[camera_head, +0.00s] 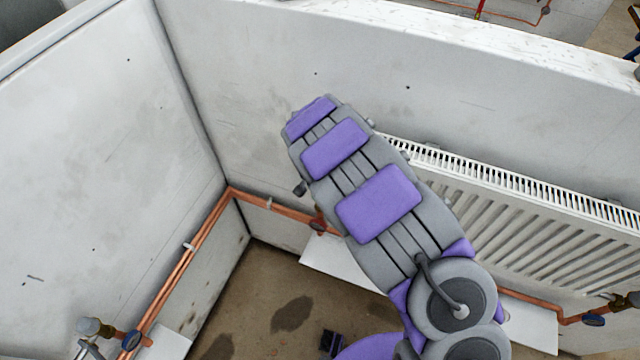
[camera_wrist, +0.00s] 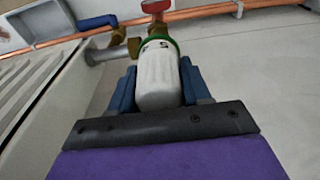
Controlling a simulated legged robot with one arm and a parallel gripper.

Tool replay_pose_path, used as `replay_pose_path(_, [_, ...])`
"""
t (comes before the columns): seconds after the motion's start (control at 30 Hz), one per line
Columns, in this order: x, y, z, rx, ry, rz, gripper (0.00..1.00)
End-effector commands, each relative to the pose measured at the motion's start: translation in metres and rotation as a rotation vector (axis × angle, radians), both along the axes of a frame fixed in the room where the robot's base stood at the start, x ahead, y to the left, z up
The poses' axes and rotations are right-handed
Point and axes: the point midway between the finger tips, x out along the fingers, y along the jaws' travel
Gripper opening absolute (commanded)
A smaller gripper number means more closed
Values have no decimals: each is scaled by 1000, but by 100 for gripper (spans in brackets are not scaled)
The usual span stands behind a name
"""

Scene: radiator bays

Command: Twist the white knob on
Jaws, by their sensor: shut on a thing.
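The white knob (camera_wrist: 157,80) shows in the middle of the wrist view. It is a white cylinder with dark markings and a green ring at its far end. My gripper (camera_wrist: 158,88) has its two blue fingers on either side of the knob and is shut on it. Beyond the green ring is a brass fitting (camera_wrist: 160,30). In the head view my purple and grey arm hides the knob and the gripper.
A white radiator (camera_head: 530,205) hangs on the wall to the right of my arm; its side also shows in the wrist view (camera_wrist: 40,105). Copper pipes (camera_head: 195,250) run along the walls. A valve with a blue handle (camera_head: 131,340) is at lower left. A red handle (camera_wrist: 155,7) is above the knob.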

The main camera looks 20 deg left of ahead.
Motion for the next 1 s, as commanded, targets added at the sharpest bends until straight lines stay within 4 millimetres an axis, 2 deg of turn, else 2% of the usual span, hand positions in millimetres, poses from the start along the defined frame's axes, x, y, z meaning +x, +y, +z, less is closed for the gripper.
replay_pose_path(0.1, [0,0,-3,-1,1,-61,14])
replay_pose_path(0.33, [0,0,-2,-1,1,-71,14])
replay_pose_path(0.37, [0,0,-2,-1,1,-71,50])
replay_pose_path(0.63, [-1,-1,1,1,-1,-69,76])
replay_pose_path(0.8, [-1,-2,1,3,-2,-69,77])
replay_pose_path(1.0, [-1,-2,2,3,-2,-69,95])
